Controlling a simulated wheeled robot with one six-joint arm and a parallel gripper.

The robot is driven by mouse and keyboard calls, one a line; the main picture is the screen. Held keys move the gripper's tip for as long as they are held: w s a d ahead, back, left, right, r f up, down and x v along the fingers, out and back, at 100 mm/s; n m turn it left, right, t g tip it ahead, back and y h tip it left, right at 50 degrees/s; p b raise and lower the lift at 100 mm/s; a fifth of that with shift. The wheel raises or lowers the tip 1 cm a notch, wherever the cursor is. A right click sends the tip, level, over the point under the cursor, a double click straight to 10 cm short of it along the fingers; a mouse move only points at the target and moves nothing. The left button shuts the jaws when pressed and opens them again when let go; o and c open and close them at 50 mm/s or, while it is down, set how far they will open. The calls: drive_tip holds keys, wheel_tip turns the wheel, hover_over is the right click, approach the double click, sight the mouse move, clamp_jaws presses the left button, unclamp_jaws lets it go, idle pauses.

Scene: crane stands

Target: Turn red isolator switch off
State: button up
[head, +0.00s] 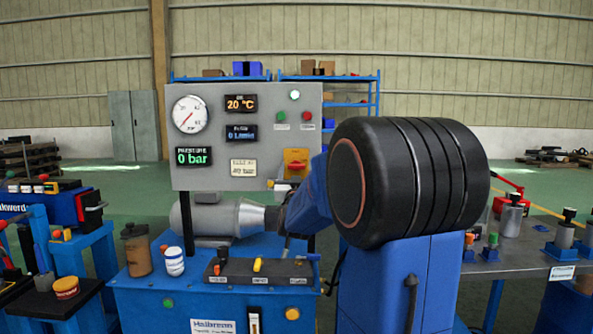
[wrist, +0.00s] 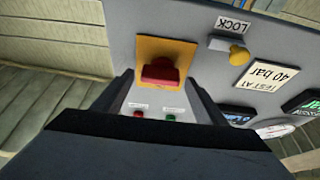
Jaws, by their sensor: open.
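The red isolator switch (head: 296,165) sits on a yellow-orange plate (head: 296,154) at the lower right of the grey panel (head: 225,100). Its red handle looks roughly horizontal. In the wrist view the switch (wrist: 160,71) appears on its plate (wrist: 180,50), between and beyond my fingers. My gripper (wrist: 160,80) is open and empty, pointing at the switch. No contact with the handle shows, and the exact gap cannot be told. In the head view my arm hides part of my gripper and the panel's lower right corner.
A yellow knob (wrist: 238,54) at the LOCK label is close beside the switch. Small red (wrist: 138,113) and green (wrist: 170,116) buttons show between my fingers.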

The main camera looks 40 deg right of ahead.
drive_tip(key=shift+c, duration=0.6)
drive_tip(key=c, duration=0.9)
drive_tip(key=shift+c, duration=0.2)
drive_tip(key=shift+d+n+y, duration=0.1)
drive_tip(key=shift+n+y, duration=0.3)
drive_tip(key=shift+n, duration=0.2)
drive_tip(key=n+t+y, duration=0.1)
drive_tip(key=n, duration=0.1)
drive_tip(key=n+y, duration=0.1)
drive_tip(key=n, duration=0.2)
drive_tip(key=shift+r+n+t, duration=0.1)
drive_tip(key=shift+n+t, duration=0.2)
drive_tip(key=shift+t, duration=0.1)
drive_tip(key=n+y, duration=0.3)
drive_tip(key=n, duration=0.3)
drive_tip(key=n+y, duration=0.2)
drive_tip(key=n, duration=0.3)
drive_tip(key=shift+r, duration=0.1)
drive_tip(key=n, duration=0.2)
drive_tip(key=n+g+y, duration=0.1)
drive_tip(key=n, duration=0.1)
drive_tip(key=shift+n+g, duration=0.3)
